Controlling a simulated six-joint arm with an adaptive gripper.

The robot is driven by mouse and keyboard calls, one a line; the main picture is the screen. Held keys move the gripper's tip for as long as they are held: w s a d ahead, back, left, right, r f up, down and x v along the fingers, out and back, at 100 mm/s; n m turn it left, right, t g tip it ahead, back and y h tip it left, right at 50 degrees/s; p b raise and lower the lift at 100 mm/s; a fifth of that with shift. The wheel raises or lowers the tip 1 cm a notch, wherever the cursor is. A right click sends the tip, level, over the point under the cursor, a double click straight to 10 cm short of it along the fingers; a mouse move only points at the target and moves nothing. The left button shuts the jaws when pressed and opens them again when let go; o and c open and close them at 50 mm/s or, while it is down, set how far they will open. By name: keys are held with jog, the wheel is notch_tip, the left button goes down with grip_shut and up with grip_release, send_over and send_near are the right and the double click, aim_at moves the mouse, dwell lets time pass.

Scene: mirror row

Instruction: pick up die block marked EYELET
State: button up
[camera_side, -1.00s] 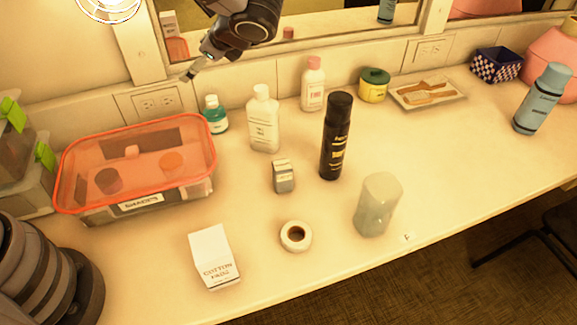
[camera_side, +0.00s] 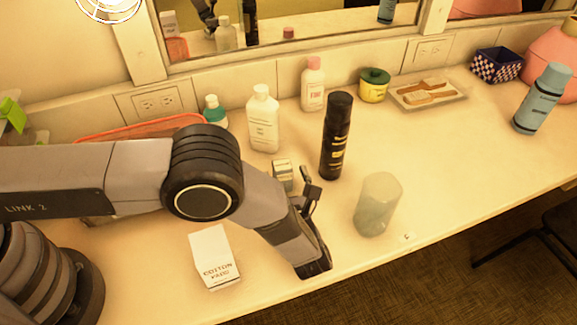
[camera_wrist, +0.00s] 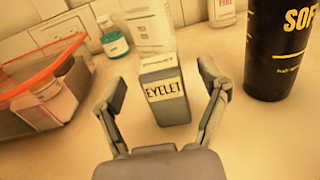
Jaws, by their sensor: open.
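The die block marked EYELET (camera_wrist: 165,92) is a small grey block with a white label, standing upright on the counter. In the wrist view it stands just ahead of and between the two fingers of my gripper (camera_wrist: 162,95), which is open and empty. In the side view the block (camera_side: 282,172) shows just behind my gripper (camera_side: 309,186), its lower part hidden by my arm. I cannot tell from the side view whether a finger touches it.
A tall black spray can (camera_side: 336,137) stands close right of the block. A white bottle (camera_side: 263,120) stands behind it. A cloudy tumbler (camera_side: 377,205) and a cotton pads box (camera_side: 213,256) stand nearer the front. An orange-lidded bin (camera_side: 150,127) is partly hidden by my arm.

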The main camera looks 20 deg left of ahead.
aim_at(280, 160)
jog(key=x, duration=0.4)
jog(key=shift+w+a, duration=0.15)
jog(key=c, duration=1.3)
